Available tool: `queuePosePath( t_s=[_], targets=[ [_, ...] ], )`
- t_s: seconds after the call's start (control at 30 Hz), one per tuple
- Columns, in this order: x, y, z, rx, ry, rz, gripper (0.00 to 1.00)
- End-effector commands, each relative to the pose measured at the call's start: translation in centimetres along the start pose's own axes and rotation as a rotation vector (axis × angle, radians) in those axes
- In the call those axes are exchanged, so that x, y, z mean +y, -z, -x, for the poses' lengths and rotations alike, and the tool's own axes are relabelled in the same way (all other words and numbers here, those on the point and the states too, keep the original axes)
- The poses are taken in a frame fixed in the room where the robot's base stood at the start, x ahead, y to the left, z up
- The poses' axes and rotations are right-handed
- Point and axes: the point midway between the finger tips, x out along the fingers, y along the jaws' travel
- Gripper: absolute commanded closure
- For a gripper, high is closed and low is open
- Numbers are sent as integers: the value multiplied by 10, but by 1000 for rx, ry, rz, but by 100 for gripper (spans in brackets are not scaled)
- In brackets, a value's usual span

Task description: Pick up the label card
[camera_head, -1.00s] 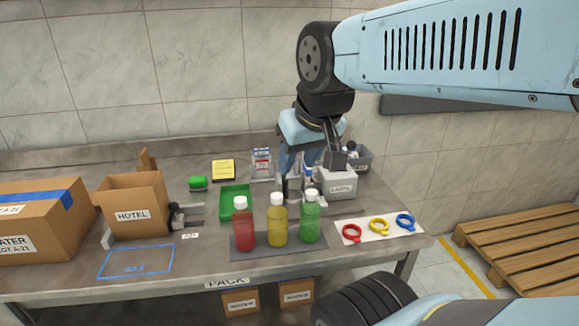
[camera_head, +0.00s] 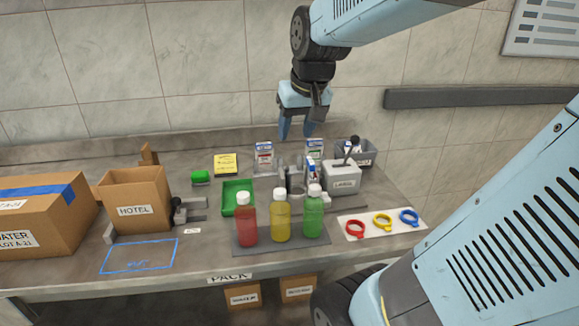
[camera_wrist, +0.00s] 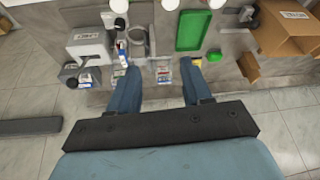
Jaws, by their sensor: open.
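Several small printed cards stand at the back of the bench; I cannot tell for sure which is the label card. One white card with blue and red print (camera_head: 264,157) stands left of my gripper, another (camera_head: 315,149) stands to its right, and a third (camera_head: 310,170) is nearer the front by the grey fixture. My gripper (camera_head: 296,131) is open and empty, pointing down above the back of the bench. In the wrist view, one card (camera_wrist: 163,74) lies between the blue fingertips (camera_wrist: 159,70), and another (camera_wrist: 118,73) is just left of the left finger.
Red (camera_head: 246,225), yellow (camera_head: 281,220) and green (camera_head: 312,217) bottles stand in front. A green tray (camera_head: 228,188), a light grey labelled box (camera_head: 342,177) and a dark bin (camera_head: 365,158) surround the grey fixture (camera_head: 292,178). The yellow notepad (camera_head: 226,164) lies back left.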

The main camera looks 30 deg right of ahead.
Motion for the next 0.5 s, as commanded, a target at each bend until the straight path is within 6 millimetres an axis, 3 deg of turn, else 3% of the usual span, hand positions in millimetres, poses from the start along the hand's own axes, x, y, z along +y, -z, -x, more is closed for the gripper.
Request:
queuePosePath(
  t_s=[0.3, 0.5],
  targets=[
    [60, 67, -62, -78, -44, -96, 51],
    [95, 93, -97, -113, -76, -138, 51]
  ],
)
